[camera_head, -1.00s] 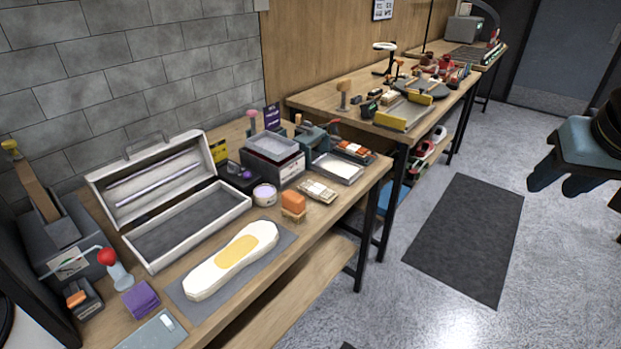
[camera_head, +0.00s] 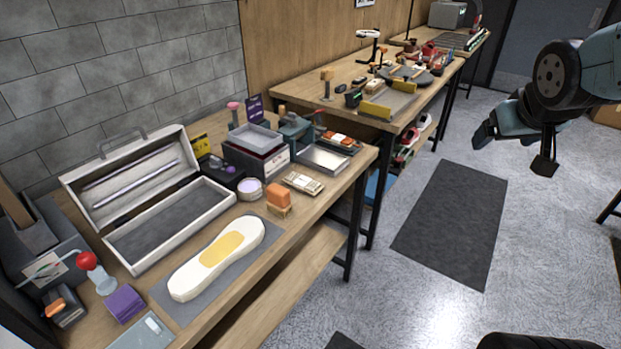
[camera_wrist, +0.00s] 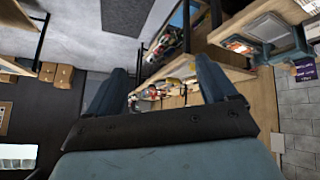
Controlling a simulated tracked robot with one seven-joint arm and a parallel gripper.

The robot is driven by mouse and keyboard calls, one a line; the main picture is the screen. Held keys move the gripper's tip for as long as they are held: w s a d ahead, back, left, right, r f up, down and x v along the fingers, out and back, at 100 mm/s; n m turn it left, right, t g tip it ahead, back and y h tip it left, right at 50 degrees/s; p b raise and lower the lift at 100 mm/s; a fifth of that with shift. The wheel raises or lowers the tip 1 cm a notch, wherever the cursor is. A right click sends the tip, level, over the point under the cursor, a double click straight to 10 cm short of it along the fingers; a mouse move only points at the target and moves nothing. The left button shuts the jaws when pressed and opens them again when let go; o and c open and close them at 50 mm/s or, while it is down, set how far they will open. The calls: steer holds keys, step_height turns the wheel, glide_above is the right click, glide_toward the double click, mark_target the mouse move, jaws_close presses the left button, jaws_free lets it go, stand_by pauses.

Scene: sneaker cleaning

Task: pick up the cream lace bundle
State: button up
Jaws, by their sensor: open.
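The cream lace bundle (camera_head: 303,183) lies flat on the near wooden bench, close to its front edge. It is a small cream pack with a darker band across it. An orange block brush (camera_head: 279,198) stands to its left and nearer, and a metal tray (camera_head: 325,158) lies just behind it. My gripper (camera_head: 487,131) is out over the floor, far to the right of the bundle. In the wrist view my gripper (camera_wrist: 162,88) is open, its blue fingers wide apart with nothing held between them. I cannot make out the bundle in that view.
The near bench (camera_head: 330,205) also holds an open toolbox (camera_head: 170,232), a cream shoe sole on a grey mat, a round tin (camera_head: 250,189) and stacked boxes (camera_head: 256,150). A second bench (camera_head: 296,92) stands beyond. The floor around the dark mat (camera_head: 453,222) is clear.

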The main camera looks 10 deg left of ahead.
steer(key=w+a+f+n+t+y, duration=0.2)
steer(key=w+a+f+n, duration=0.15)
steer(key=w+f, duration=0.45)
steer(key=n+g+y, duration=0.4)
steer(key=n+y, duration=0.4)
steer(key=y, duration=0.6)
glide_toward(307, 183)
steer(key=x, duration=0.3)
steer(key=shift+s+a+r, duration=0.1)
steer(key=shift+a+r, duration=0.15)
steer(key=shift+a, duration=0.1)
steer(key=shift+w+f+x, duration=0.1)
steer(key=shift+f+x, duration=0.05)
steer(key=shift+x, duration=1.3)
steer(key=shift+w+f+x, duration=0.1)
steer(key=shift+x, duration=1.35)
steer(key=shift+d, duration=0.1)
steer(key=c, duration=1.1)
